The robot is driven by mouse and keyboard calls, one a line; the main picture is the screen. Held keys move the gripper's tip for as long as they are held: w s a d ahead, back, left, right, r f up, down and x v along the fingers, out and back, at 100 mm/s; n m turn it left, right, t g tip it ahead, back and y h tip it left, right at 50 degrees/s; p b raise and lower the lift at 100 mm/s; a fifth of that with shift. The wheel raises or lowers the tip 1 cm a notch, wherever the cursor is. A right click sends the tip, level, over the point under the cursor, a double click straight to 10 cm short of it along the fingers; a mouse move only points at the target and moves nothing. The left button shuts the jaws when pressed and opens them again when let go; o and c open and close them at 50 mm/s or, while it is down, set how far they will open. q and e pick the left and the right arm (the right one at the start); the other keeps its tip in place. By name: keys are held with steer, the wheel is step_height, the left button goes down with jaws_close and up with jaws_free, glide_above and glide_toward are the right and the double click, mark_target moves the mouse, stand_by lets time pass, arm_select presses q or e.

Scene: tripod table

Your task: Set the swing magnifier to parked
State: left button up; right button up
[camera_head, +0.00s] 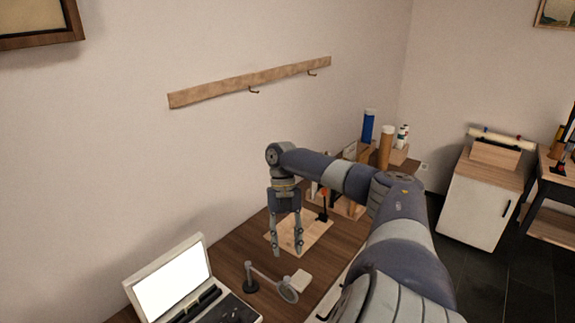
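The swing magnifier (268,276) stands on the wooden table in the head view. Its dark round base is at the left. Its thin pale arm reaches to the right and towards me, ending in a round lens ring (289,290). My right gripper (288,250) points down with its two fingers spread apart and nothing between them. It appears above and behind the magnifier in the picture, apart from it. My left gripper is not in view. No marked parked place for the magnifier can be made out.
A small pale block (301,280) lies beside the lens ring. An open case with a bright white lid panel (172,284) stands at the left. A light wooden board (312,237) lies behind the gripper. Bottles, including a blue one (368,127), stand at the table's far end.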

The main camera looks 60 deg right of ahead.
steer(key=shift+v, duration=1.85)
steer(key=shift+s, duration=0.1)
